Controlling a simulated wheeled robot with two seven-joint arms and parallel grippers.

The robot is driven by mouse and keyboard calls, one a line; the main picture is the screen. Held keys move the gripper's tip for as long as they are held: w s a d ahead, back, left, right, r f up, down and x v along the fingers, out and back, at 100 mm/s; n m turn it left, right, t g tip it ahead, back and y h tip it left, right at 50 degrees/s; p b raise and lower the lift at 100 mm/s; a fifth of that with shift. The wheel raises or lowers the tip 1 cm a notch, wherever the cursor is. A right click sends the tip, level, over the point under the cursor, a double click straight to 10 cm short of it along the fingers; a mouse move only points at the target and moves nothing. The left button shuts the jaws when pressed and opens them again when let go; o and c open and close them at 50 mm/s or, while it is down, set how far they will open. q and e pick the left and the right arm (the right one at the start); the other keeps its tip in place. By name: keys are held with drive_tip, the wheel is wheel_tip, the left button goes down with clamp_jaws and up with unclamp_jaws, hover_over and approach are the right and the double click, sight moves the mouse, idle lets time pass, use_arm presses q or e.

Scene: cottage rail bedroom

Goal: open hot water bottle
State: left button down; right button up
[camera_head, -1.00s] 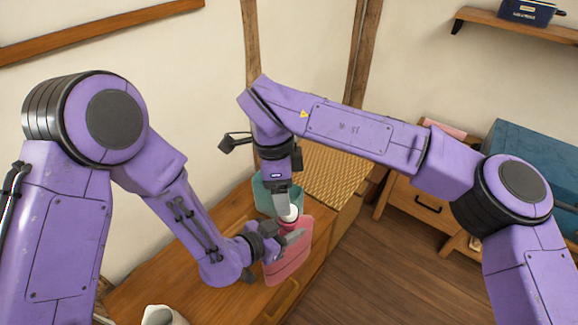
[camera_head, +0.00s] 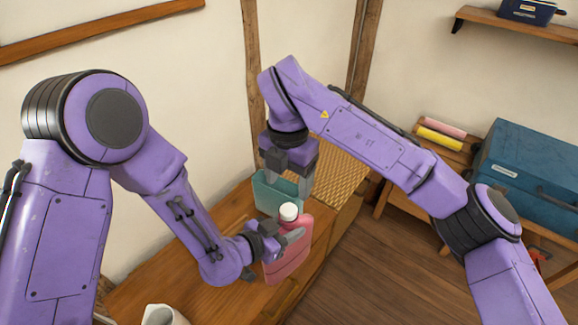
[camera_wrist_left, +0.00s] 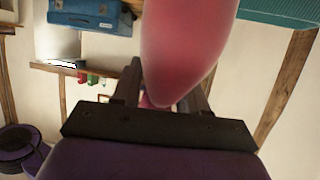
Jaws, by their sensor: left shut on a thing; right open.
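The pink hot water bottle (camera_head: 290,262) stands upright on the wooden cabinet, with a white cap (camera_head: 289,212) at its top. My left gripper (camera_head: 292,238) is shut on the bottle's upper body from the left. In the left wrist view the bottle (camera_wrist_left: 182,45) fills the space between the fingers (camera_wrist_left: 160,92). My right gripper (camera_head: 288,184) is open and empty, above and behind the cap and apart from it, in front of the teal container.
The teal container (camera_head: 266,195) stands just behind the bottle, beside a woven surface (camera_head: 335,173). A white vessel (camera_head: 162,315) is at the cabinet's near end. A blue case (camera_head: 535,165) and pink and yellow rolls (camera_head: 440,139) are at right. Floor is clear right of the cabinet.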

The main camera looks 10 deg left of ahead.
sight(288, 209)
wheel_tip(288, 209, down, 8)
drive_tip(key=shift+f, duration=0.25)
drive_tip(key=c, duration=1.3)
drive_tip(key=n, duration=0.3)
drive_tip(key=shift+w+r, duration=0.1)
drive_tip(key=n, duration=0.3)
drive_tip(key=shift+r, duration=0.15)
